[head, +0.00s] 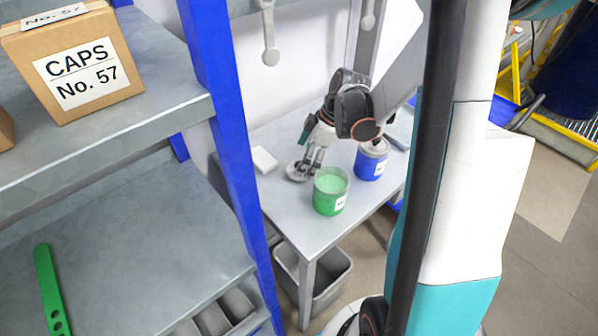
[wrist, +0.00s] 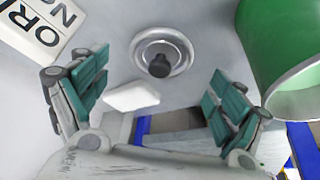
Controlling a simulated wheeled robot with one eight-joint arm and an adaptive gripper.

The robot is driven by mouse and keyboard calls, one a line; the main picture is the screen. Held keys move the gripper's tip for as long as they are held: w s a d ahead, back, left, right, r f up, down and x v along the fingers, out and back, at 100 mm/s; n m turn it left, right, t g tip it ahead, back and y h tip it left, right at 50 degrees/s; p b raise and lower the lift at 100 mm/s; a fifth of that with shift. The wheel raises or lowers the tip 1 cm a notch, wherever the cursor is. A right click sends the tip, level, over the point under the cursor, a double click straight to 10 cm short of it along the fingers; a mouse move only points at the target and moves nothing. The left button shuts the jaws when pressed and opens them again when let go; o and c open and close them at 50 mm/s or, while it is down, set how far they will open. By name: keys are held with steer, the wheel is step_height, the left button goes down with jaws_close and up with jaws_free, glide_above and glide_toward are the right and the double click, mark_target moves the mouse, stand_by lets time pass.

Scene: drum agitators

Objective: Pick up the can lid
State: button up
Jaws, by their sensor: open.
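The can lid is a round grey metal disc with a dark knob in its middle. In the wrist view the can lid (wrist: 143,48) lies flat on the table beyond and between my fingers. In the head view the can lid (head: 295,174) is on the small table, left of the green can and partly hidden by my gripper. My gripper (head: 312,161) is pointed down just over the lid. In the wrist view my gripper (wrist: 160,88) has its two teal-padded fingers wide apart with nothing between the pads.
The green can (head: 331,196), open at the top, stands close to my gripper; the blue can (head: 371,162) stands behind it. A white block (head: 264,160) lies left of the lid. A blue-posted shelf (head: 225,130) with a cardboard box (head: 75,60) borders the table's left.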

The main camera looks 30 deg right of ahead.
mark_target(290, 168)
steer(key=b+x, duration=0.1)
steer(key=x, duration=0.3)
steer(key=shift+w+a+r, duration=0.1)
steer(key=shift+r, duration=0.05)
steer(key=shift+c, duration=0.5)
steer(key=c, duration=0.8)
steer(key=shift+r, duration=0.2)
